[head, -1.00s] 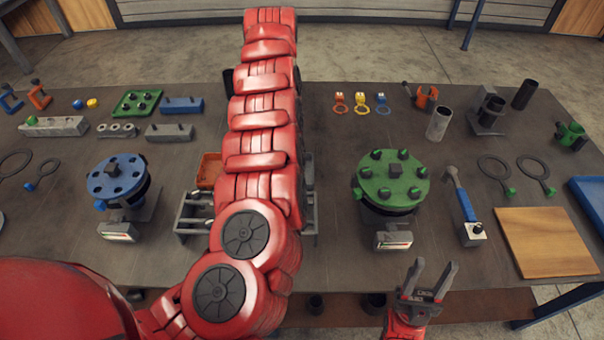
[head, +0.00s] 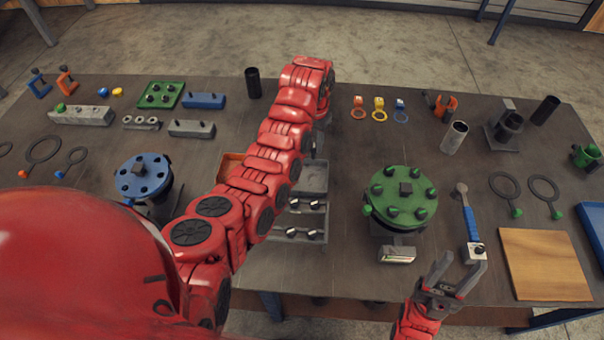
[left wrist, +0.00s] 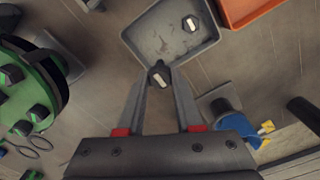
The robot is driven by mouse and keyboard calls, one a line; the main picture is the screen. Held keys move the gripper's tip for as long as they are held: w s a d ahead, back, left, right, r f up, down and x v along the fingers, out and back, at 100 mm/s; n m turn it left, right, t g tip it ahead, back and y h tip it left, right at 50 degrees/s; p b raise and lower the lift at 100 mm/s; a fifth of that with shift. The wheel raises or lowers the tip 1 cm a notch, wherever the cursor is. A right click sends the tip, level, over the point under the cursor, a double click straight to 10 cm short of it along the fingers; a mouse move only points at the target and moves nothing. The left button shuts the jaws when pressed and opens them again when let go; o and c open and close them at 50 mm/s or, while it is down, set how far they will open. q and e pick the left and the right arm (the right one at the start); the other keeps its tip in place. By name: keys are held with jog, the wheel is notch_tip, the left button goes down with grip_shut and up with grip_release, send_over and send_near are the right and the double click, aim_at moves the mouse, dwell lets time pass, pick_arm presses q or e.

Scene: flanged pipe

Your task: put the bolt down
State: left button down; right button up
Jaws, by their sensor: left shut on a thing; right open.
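My left gripper (left wrist: 159,84) is shut on a dark bolt (left wrist: 159,74) with a pale mark on its head, held at the fingertips. In the left wrist view, the bolt overlaps the near edge of a grey tray (left wrist: 165,40); its height above it is hard to judge. A second bolt (left wrist: 190,23) lies in that tray. In the head view, my left arm hides most of the left gripper, and part of the grey tray (head: 314,178) shows beside the arm. My right gripper (head: 455,268) is open and empty near the table's front edge.
An orange tray (left wrist: 252,8) adjoins the grey tray. A rack with several bolts (head: 300,235) stands in front. A green flange (head: 403,205) with several bolts stands to the right, a blue flange (head: 142,176) to the left. A hammer (head: 468,215) and wooden board (head: 540,262) lie right.

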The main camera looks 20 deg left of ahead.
pick_arm(q)
jog(key=shift+s+d+r, duration=0.1)
jog(key=shift+s+d, duration=0.3)
jog(key=shift+s, duration=0.05)
jog(key=shift+f, duration=5.1)
jog(key=shift+d, duration=0.1)
jog(key=shift+f, duration=0.1)
